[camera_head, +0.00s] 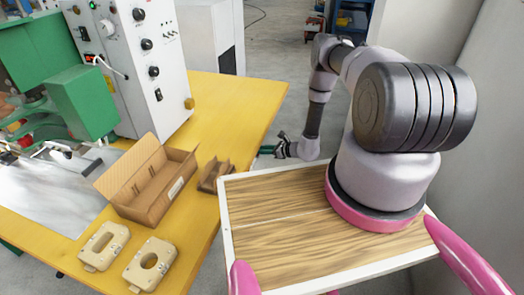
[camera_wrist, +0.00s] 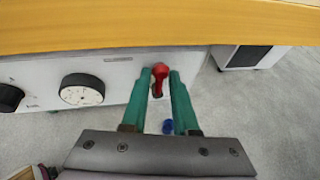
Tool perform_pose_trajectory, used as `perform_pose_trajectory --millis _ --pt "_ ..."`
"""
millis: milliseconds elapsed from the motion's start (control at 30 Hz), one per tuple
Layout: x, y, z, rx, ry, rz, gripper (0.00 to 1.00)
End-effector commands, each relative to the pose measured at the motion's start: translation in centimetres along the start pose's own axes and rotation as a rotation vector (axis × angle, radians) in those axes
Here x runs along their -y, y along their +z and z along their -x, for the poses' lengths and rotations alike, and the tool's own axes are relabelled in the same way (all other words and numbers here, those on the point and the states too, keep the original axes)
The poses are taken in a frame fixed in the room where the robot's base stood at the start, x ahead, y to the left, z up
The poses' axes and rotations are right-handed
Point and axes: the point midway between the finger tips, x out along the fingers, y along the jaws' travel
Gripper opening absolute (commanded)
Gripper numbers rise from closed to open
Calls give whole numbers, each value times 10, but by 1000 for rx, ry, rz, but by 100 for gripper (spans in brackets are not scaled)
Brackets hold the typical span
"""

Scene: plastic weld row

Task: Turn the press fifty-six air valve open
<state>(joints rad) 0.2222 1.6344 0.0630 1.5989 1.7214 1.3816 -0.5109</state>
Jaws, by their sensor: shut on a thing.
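The air valve's red handle (camera_wrist: 160,78) shows in the wrist view, below the yellow table edge and in front of a grey panel. My gripper (camera_wrist: 160,72) has its two green fingers on either side of the handle and is shut on it. The handle's red knob lies between the fingertips, its narrower part running toward the camera. In the head view my gripper (camera_head: 266,150) reaches low beside the yellow table, its fingertips partly out of sight. The valve is hidden there by the table.
A round white gauge (camera_wrist: 82,90) and a black knob (camera_wrist: 10,98) sit on the panel left of the handle. A small blue part (camera_wrist: 168,127) shows below. The yellow table (camera_head: 235,95) overhangs above; a cardboard box (camera_head: 150,185) stands on it.

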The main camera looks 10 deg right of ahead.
Motion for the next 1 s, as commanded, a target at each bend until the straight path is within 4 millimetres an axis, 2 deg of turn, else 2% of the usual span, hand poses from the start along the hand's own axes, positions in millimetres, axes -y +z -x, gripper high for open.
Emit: perform_pose_trajectory --millis 367,1000 --pt "8 1 -1 -23 45 -110 0" --pt "35 -8 -9 -139 263 -633 0"
